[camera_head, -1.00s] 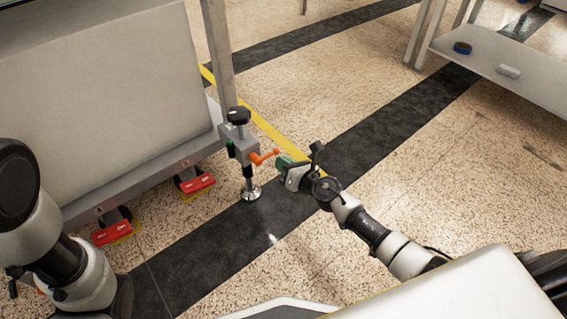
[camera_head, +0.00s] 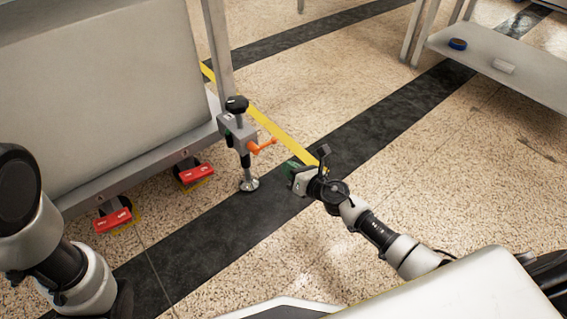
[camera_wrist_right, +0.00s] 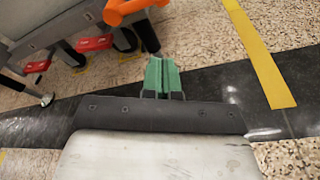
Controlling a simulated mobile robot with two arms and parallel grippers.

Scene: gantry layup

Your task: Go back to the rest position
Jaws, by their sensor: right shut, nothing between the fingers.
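My right gripper (camera_head: 290,172) is shut and empty, with green fingers. It is over the dark floor strip, to the right of the levelling foot with the orange lever (camera_head: 262,146), and a gap separates them. In the right wrist view the closed green fingers (camera_wrist_right: 162,76) stand in the middle, and the orange lever (camera_wrist_right: 135,8) is at the top beyond them. My left arm comes in at the left edge of the head view, but its gripper is not in view.
A large grey wheeled cart (camera_head: 100,90) stands at the left, with red caster pedals (camera_head: 194,173) under its lower edge. The levelling foot's pad (camera_head: 249,184) rests on the floor. A shelf (camera_head: 500,65) at the upper right holds a blue roll (camera_head: 457,44) and a white block (camera_head: 504,66). Open floor lies between.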

